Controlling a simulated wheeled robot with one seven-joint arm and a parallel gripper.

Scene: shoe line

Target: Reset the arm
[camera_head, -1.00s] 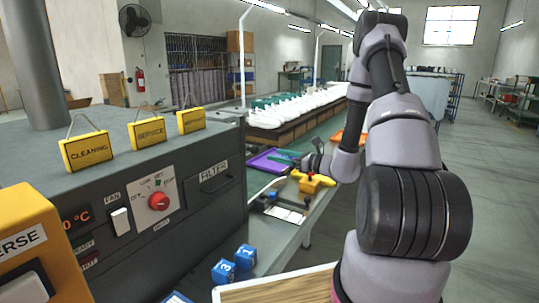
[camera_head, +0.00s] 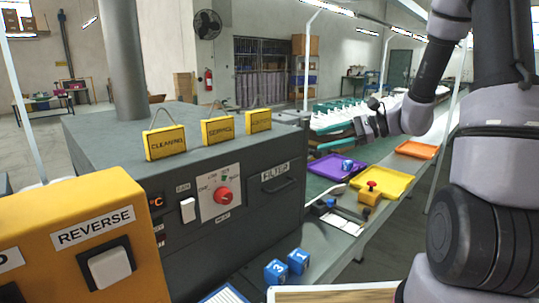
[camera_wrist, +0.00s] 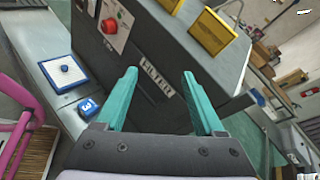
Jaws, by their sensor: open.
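My gripper (camera_head: 370,126) is raised above the far part of the bench, beyond the grey machine's right end. In the wrist view its teal fingers (camera_wrist: 160,76) are spread apart with nothing between them. The grey machine's filter drawer front lies in view behind the fingers. My arm comes down the right side of the head view.
A purple tray (camera_head: 327,169) holds a blue cube (camera_head: 347,165). A yellow tray (camera_head: 398,184) and an orange tray (camera_head: 416,150) stand near it. Two blue numbered cubes (camera_head: 276,272) lie at the front. The grey machine (camera_head: 200,225) and orange panel (camera_head: 70,250) fill the left.

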